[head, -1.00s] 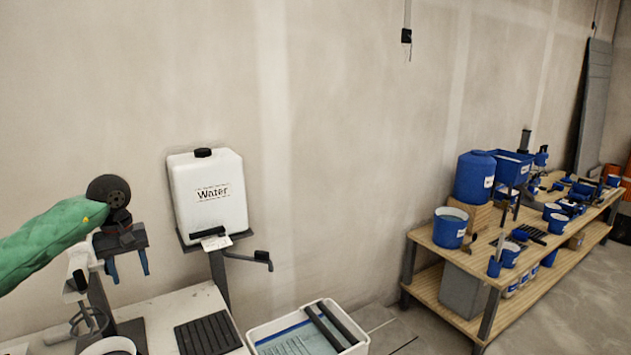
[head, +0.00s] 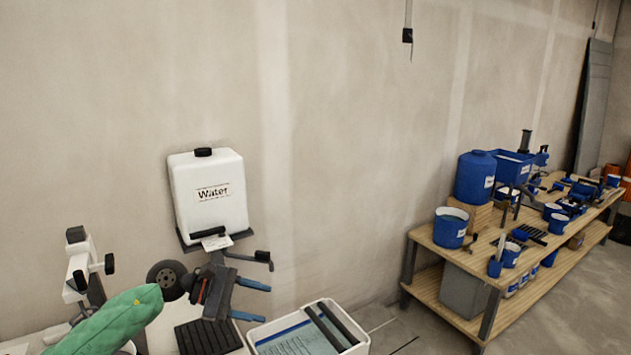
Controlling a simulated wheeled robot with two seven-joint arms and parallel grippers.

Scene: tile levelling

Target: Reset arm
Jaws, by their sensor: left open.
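My left arm, in a green sleeve, comes in from the lower left of the head view. My left gripper (head: 262,301) is open and empty, its two blue-tipped fingers pointing right. It is below the white water tank (head: 210,192) and over the near white bench, by the black ribbed mat (head: 208,338). The wrist hides part of the bench and part of the tank's stand. My right gripper is not in view.
A white tub (head: 361,347) with dark bars across it stands right of the bench. A grey and white stand (head: 78,262) rises at the left. A wooden workbench (head: 425,237) with blue buckets and tools runs along the right. Open floor lies between.

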